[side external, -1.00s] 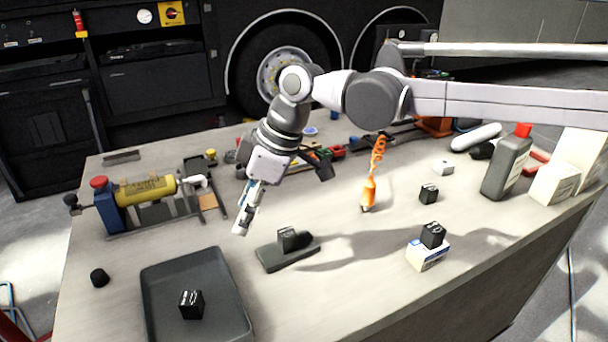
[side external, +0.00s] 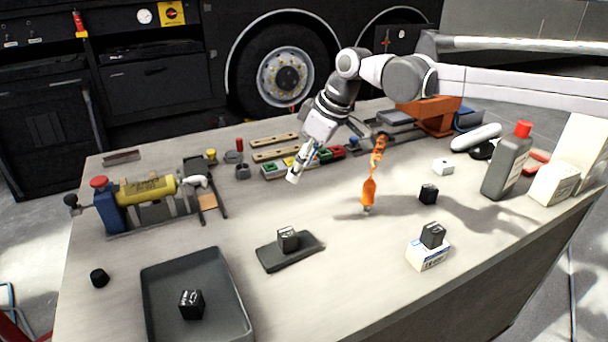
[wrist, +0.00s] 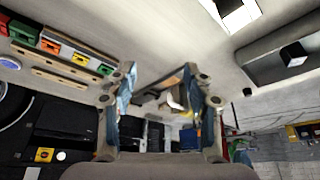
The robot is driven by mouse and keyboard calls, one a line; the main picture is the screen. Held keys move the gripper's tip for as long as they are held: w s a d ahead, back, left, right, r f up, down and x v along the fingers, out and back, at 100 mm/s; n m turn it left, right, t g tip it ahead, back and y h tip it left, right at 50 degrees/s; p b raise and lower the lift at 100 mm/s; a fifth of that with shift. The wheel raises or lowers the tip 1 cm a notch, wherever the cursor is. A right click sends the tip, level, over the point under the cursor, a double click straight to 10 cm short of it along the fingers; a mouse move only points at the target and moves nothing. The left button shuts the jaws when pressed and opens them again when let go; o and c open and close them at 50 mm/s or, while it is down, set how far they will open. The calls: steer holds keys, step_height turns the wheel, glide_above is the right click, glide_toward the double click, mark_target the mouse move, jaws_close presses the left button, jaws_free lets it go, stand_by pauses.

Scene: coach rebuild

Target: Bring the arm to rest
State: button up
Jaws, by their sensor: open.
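My gripper (side external: 318,160) is above the back middle of the workbench (side external: 330,285), pointing down and toward the left, apart from the bench top. In the wrist view my gripper (wrist: 165,88) has its two fingers spread with nothing held between them. The orange tool with a coiled cord (side external: 369,192) is just to the right of my gripper in the side view. A small black block (side external: 288,238) rests on a dark flat pad (side external: 272,258) in front of my gripper.
A dark tray (side external: 160,290) holds a black block (side external: 191,304). Another black block (side external: 433,235) sits on a white box (side external: 428,256). A yellow cylinder assembly (side external: 146,190) stands at left, a grey red-capped bottle (side external: 507,165) at right. The front middle of the bench is clear.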

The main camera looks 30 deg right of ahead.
steer(key=w+d+m+h, duration=0.1)
steer(key=w+d+m, duration=0.1)
steer(key=d, duration=1)
steer(key=w+d+m+t+h, duration=0.1)
steer(key=w+d+m, duration=0.2)
steer(key=d, duration=0.9)
steer(key=shift+m, duration=0.8)
